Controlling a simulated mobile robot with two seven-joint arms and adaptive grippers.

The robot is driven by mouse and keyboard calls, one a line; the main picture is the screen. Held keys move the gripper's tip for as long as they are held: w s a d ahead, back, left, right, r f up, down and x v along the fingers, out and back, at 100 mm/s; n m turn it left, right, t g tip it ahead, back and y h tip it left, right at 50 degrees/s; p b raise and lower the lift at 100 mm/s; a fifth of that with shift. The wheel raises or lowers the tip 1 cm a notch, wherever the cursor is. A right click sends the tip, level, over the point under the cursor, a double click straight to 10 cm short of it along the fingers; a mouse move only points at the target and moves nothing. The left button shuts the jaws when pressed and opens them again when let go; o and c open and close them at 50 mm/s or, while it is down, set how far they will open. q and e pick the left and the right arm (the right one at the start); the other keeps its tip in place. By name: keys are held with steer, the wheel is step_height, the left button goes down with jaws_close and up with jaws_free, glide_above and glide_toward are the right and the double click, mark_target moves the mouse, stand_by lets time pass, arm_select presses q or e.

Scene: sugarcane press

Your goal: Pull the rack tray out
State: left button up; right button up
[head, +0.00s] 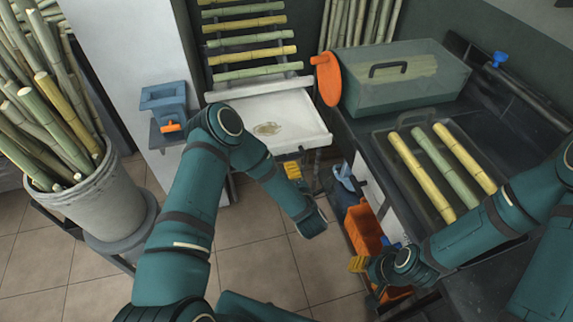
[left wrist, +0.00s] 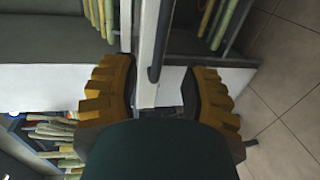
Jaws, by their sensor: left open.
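The white rack tray (head: 290,105) sits at the bottom of the rack (head: 207,75), with a brownish patch on its surface. I cannot tell whether the fingers touch the bar. My right gripper (head: 366,270) is low by the orange bin, mostly hidden by its own arm.
A grey bucket of canes (head: 85,205) stands at left. A blue device (head: 163,100) is on the white wall. At right, a counter holds a clear lidded box (head: 400,95) and a dark tray (head: 383,150) with three canes. An orange bin (head: 362,230) is below. Tiled floor (head: 250,260) lies between.

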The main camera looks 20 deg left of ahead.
arm_select(q)
steer(key=v, duration=0.3)
steer(key=shift+s+d, duration=0.15)
steer(key=shift+s, duration=0.05)
stand_by(0.4)
steer(key=s+d+f+m+g+h, duration=0.3)
steer(key=s+d+m+h, duration=0.15)
steer(key=m+h, duration=0.7)
steer(key=s+m+g+h, duration=0.1)
steer(key=s+m+g, duration=0.7)
steer(key=s+m, duration=0.3)
steer(key=s, duration=0.3)
steer(key=shift+s+d+f+m, duration=0.2)
steer(key=shift+d+m, duration=0.15)
